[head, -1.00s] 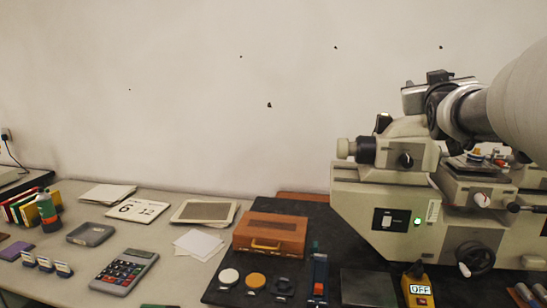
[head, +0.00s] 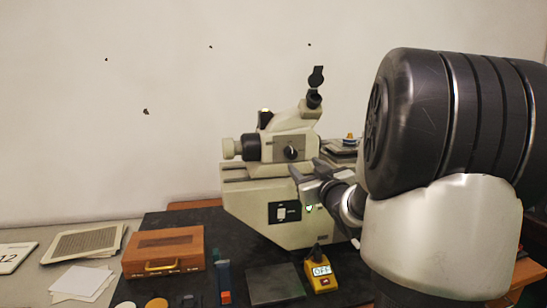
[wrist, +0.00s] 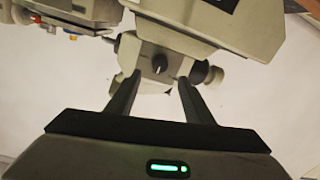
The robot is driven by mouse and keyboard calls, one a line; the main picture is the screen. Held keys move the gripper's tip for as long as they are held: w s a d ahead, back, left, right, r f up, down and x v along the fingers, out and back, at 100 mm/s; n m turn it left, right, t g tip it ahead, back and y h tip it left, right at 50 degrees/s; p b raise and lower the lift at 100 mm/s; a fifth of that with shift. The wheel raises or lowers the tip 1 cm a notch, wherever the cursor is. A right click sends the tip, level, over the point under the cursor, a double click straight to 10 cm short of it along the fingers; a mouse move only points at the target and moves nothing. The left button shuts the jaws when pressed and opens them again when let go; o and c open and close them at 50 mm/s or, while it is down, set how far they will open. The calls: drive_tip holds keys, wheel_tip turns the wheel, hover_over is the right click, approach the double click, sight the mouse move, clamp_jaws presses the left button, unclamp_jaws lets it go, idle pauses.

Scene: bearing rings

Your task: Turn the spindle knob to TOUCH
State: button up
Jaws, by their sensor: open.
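The spindle knob (head: 291,152) is a small black knob with a pale pointer line on the grey front plate of the cream machine (head: 265,205). Its markings are too small to read, so I cannot tell its setting. My gripper (head: 306,170) is open and empty, just in front of and slightly right of the knob in the head view. In the wrist view the knob (wrist: 160,63) appears between and beyond the two fingertips (wrist: 160,78). The fingers look apart from it.
A yellow meter reading OFF (head: 320,270), a dark flat plate (head: 274,284) and a wooden box (head: 165,251) sit on the black mat below. An eyepiece (head: 314,98) rises above the knob. A ribbed cream drum (head: 232,148) projects left of it.

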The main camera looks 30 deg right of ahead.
sight(292, 154)
drive_tip(key=x, duration=1)
drive_tip(key=shift+w+d, duration=0.1)
drive_tip(key=shift+w, duration=0.05)
drive_tip(key=c, duration=1)
